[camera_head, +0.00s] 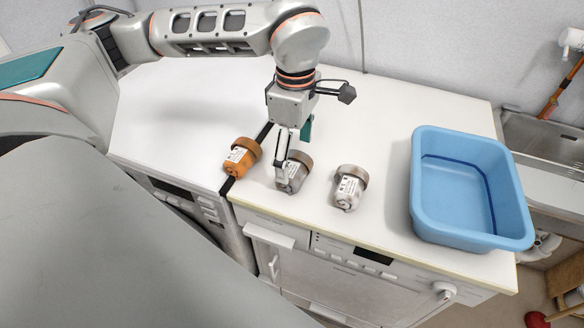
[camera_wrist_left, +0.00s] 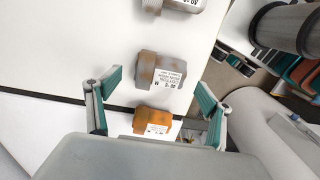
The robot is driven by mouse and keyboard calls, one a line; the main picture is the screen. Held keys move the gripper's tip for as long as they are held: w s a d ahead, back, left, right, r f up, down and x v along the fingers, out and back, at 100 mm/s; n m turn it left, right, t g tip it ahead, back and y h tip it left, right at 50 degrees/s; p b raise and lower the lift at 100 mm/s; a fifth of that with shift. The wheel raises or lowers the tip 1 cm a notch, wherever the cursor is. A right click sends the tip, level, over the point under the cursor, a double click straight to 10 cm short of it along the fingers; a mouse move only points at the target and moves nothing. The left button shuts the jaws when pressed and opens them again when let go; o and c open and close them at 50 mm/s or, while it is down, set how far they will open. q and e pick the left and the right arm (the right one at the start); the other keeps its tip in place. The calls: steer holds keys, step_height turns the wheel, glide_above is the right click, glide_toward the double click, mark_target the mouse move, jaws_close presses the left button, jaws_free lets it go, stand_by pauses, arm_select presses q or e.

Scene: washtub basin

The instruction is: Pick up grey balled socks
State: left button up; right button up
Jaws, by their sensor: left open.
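The grey balled socks (camera_head: 294,172) with brownish ends and a white label lie on the white worktop, in the middle of a row of three balled pairs. In the left wrist view the grey socks (camera_wrist_left: 162,70) lie between the teal fingertips, near their tips. My left gripper (camera_head: 293,158) points down over the grey socks, and one finger partly covers them. In the left wrist view the gripper (camera_wrist_left: 160,90) is open and empty. I cannot tell how high the fingertips are above the worktop. My right gripper is not in view.
Orange balled socks (camera_head: 240,157) lie just left of the grey ones, by the dark gap between the units. A blue basin (camera_head: 419,190) stands further right, before a metal sink (camera_head: 548,140). The worktop behind is clear.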

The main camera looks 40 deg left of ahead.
mark_target(292, 164)
arm_select(q)
steer(key=f, duration=0.4)
steer(key=shift+s+a+f, duration=0.2)
steer(key=shift+a+f, duration=0.05)
steer(key=shift+w+f, duration=0.1)
steer(key=shift+f, duration=0.45)
steer(key=c, duration=1.2)
